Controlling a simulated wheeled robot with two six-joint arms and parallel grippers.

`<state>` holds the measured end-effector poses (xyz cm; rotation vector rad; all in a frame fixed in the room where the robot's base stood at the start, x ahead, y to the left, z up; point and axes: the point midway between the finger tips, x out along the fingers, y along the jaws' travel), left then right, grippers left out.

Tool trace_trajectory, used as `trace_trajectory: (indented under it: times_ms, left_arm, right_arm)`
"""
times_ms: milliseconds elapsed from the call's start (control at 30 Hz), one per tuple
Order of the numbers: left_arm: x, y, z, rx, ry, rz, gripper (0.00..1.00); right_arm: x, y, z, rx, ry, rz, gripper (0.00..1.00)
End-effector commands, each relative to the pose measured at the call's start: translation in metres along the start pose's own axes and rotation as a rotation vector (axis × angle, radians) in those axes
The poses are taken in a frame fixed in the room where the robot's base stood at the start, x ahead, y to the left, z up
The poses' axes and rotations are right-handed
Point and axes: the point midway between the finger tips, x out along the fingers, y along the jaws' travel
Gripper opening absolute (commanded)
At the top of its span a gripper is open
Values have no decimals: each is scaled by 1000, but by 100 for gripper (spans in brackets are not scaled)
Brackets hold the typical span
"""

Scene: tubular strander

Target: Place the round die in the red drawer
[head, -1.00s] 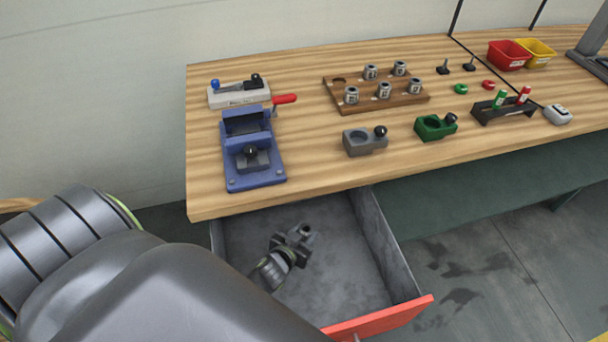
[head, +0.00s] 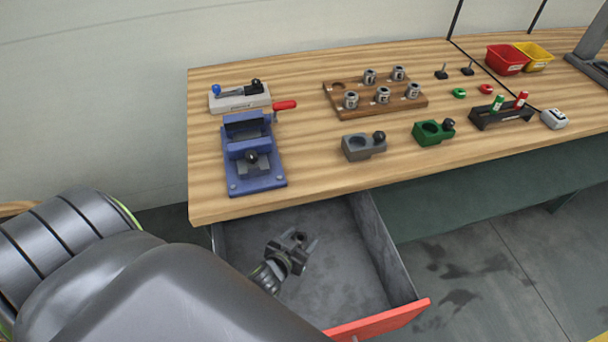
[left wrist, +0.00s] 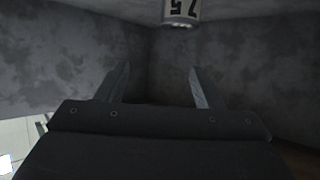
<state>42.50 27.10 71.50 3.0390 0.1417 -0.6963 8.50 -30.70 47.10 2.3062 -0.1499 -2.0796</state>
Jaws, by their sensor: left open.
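The round die (head: 299,237) is a small grey cylinder with a dark hole, inside the open red-fronted drawer (head: 380,319). My left gripper (head: 303,238) reaches down into this drawer. Its jaws are open, with the die at its fingertips in the head view. In the left wrist view the two fingers (left wrist: 157,86) stand apart with nothing between them. The die (left wrist: 181,12) shows there at the top edge, beyond the fingertips, with a white label bearing dark digits, partly cut off. I cannot tell how it rests. My right gripper is not in view.
Above the drawer is the wooden bench with a blue fixture (head: 252,155), a wooden rack (head: 378,105) of several similar dies, a grey holder (head: 363,146) and a green holder (head: 433,132). The drawer's grey side wall (head: 383,250) stands right of my gripper. The drawer floor around is bare.

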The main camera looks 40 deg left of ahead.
Motion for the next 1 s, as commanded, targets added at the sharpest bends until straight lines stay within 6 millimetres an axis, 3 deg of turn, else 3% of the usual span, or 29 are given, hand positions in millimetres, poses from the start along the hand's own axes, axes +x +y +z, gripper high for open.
trace_trajectory:
  times_ms: [33, 200, 400, 600, 1000]
  left_arm:
    - [-17, 0, -4, -2, -2, -1, 61]
    - [-56, 0, -4, -2, -1, -1, 61]
    - [-86, 0, -2, 0, 0, 0, 61]
    - [-97, 0, -1, 0, 2, 1, 61]
    - [-97, 0, 0, 0, 2, 1, 61]
  right_arm:
    - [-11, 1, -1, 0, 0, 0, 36]
    - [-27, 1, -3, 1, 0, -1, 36]
    - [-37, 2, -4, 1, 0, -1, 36]
    - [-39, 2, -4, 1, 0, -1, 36]
    - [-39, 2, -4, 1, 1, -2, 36]
